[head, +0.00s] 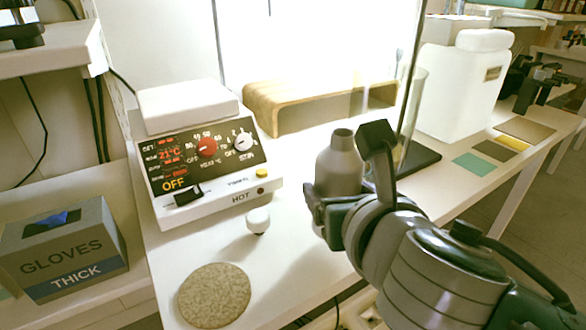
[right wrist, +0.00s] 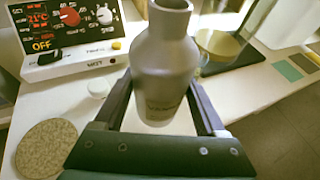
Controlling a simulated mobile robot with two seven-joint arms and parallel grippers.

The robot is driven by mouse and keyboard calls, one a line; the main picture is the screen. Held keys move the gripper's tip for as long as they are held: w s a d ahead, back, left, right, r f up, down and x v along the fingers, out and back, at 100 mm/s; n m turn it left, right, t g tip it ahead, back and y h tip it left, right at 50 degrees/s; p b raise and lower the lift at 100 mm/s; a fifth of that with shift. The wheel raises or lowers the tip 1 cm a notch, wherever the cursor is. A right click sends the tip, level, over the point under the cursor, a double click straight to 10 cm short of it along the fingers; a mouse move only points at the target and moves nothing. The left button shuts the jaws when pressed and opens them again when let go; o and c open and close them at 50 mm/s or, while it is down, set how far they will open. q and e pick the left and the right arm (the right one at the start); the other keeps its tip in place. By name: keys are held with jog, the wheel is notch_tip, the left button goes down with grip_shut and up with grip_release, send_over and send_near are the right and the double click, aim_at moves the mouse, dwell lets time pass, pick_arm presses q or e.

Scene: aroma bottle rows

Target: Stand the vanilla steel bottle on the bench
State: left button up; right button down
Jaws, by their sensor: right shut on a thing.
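A grey steel bottle (head: 340,160) with a narrow neck is upright in my right gripper (head: 346,172), over the front part of the white bench (head: 300,160). In the right wrist view the bottle (right wrist: 165,70) sits between the two fingers, which are shut on its body. The fingers hide part of the body, and I cannot tell whether the base touches the bench. My left gripper is not in view.
A hot plate (head: 210,170) reading "OFF" stands to the left, with a small white knob-like piece (head: 258,220) and a round cork mat (head: 214,295) in front. A wooden riser (head: 320,100) is behind. A glass cylinder on a dark base (head: 415,158) and a white jug (head: 455,90) stand right.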

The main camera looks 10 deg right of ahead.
jog(key=shift+f+b, duration=0.8)
jog(key=shift+f, duration=0.95)
jog(key=shift+f, duration=0.2)
grip_release()
jog(key=shift+r, duration=0.1)
